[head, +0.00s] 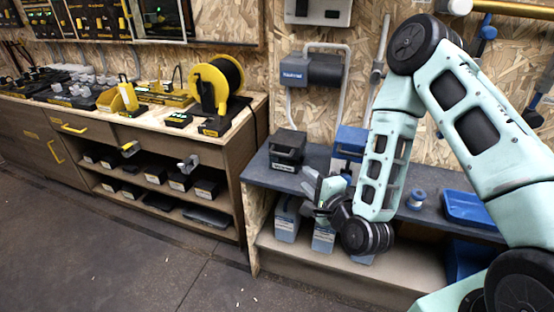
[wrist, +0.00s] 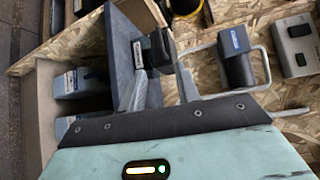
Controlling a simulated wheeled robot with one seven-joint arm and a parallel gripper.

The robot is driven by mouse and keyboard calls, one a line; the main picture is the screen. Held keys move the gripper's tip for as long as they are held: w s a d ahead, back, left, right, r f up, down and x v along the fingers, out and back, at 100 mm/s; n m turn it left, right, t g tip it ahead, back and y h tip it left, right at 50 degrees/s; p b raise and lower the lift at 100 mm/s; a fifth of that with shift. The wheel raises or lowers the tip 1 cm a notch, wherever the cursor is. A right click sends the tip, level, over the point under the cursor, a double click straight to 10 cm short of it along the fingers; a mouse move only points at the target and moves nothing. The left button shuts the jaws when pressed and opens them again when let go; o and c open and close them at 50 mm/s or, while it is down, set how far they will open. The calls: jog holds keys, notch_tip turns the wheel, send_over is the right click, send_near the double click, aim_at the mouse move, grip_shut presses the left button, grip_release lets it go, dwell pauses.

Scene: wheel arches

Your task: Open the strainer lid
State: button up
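No part is plainly marked as a strainer lid. A grey-blue cylindrical unit (head: 311,70) with a blue label sits on a pipe loop on the chipboard wall; it also shows in the wrist view (wrist: 236,58). A black lidded box (head: 287,148) with a handle-like top and a pale label stands on the grey counter. My gripper (head: 318,186) is low in front of the counter, right of and below the black box. In the wrist view its two grey fingers (wrist: 162,72) stand apart, with a dark boxy shape near their tips. Contact cannot be told.
A blue box (head: 349,143) stands on the counter behind my arm. Grey-blue bins (head: 287,222) stand on the shelf below. A workbench with a yellow reel (head: 218,85) stands left.

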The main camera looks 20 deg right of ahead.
aim_at(281, 154)
jog(key=x, duration=1.6)
jog(key=shift+w, duration=0.2)
grip_shut()
